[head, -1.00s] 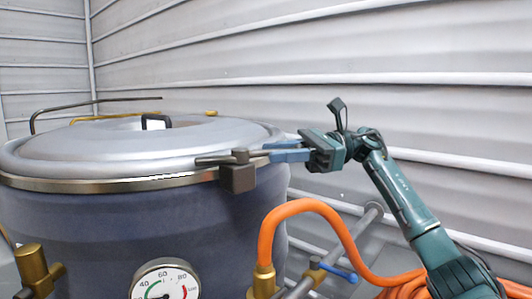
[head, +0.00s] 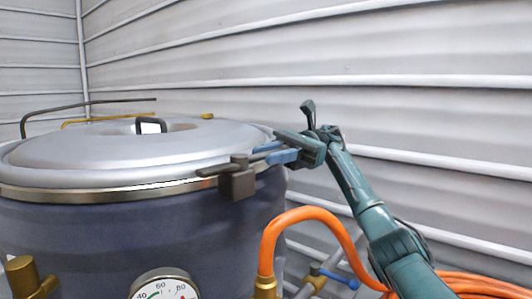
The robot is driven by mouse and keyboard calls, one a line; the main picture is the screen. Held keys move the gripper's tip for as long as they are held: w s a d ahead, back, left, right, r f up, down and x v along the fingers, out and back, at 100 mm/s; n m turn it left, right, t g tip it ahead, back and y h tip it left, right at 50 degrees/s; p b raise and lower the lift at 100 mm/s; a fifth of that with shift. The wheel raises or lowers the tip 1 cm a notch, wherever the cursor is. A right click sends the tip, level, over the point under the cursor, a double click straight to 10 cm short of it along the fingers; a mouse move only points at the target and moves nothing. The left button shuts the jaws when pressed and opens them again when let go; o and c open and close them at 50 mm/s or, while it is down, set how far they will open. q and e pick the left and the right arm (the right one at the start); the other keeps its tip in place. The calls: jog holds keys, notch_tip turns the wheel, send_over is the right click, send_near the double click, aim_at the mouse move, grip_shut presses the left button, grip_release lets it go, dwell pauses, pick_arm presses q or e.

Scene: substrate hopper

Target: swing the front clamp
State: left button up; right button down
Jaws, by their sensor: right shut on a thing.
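The clamp, a dark brown block with a short lever (head: 238,181), sits on the metal rim band at the right front of the hopper's lid. My right gripper (head: 262,157) has blue fingers and comes in from the right. The domed grey lid (head: 110,155) lies on the dark blue hopper body (head: 90,235). My left gripper is not in view.
An orange hose (head: 305,216) arches up right of the hopper, below my right arm, and its coils lie at lower right. A round gauge (head: 163,286) and brass fitting (head: 27,275) are at the front. A ribbed grey wall (head: 400,80) stands behind.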

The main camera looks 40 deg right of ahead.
jog(key=c, duration=1.5)
grip_release()
jog(key=shift+w, duration=0.1)
jog(key=shift+o, duration=0.2)
jog(key=shift+r, duration=0.15)
notch_tip(320, 180, up, 10)
jog(key=shift+f+p, duration=0.1)
jog(key=shift+p, duration=0.35)
jog(key=shift+f, duration=0.1)
